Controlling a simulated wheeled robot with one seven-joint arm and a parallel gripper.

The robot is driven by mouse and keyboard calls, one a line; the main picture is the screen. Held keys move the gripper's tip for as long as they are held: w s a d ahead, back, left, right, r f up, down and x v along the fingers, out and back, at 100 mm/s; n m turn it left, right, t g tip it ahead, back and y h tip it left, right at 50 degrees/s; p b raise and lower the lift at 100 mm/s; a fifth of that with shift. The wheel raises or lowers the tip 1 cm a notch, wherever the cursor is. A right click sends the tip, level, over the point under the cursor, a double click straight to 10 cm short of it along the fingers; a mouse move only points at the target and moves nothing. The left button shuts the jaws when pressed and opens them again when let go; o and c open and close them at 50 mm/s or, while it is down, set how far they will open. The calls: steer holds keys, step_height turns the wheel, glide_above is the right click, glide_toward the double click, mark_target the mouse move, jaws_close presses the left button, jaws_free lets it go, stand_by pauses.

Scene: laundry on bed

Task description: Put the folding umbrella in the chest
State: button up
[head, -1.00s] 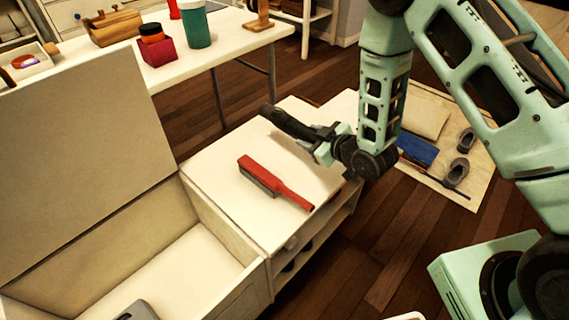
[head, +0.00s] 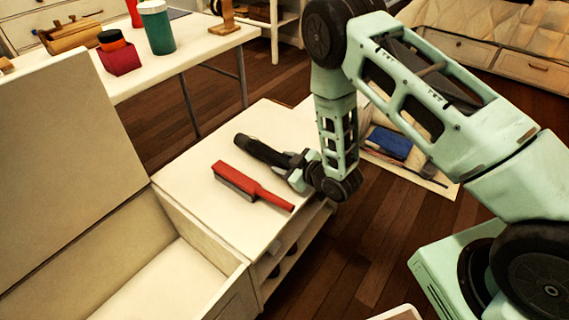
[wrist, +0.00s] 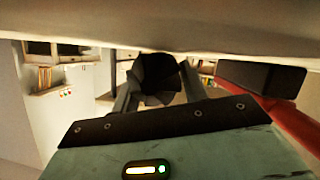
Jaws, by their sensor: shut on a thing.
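The folding umbrella (head: 262,151) is a black, closed rod. My gripper (head: 297,168) is shut on its right end in the head view, and the rest sticks out to the upper left, low over the white cabinet top. In the wrist view the umbrella (wrist: 158,75) shows end-on between my gripper's fingers (wrist: 158,95). I cannot tell whether it touches the cabinet top. The cream chest (head: 200,240) stands at the lower left with its lid (head: 65,160) raised. The visible part of its floor is bare; its near part is cut off by the picture edge.
A red brush (head: 252,187) lies on the cabinet top (head: 215,215), close in front of the umbrella. A white table (head: 190,62) behind holds a green jar (head: 157,30) and a red box (head: 119,58). A mat with a blue item (head: 390,142) lies on the floor at right.

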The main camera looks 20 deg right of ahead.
steer(key=shift+f, duration=0.2)
steer(key=o, duration=1.2)
steer(key=shift+r, duration=0.1)
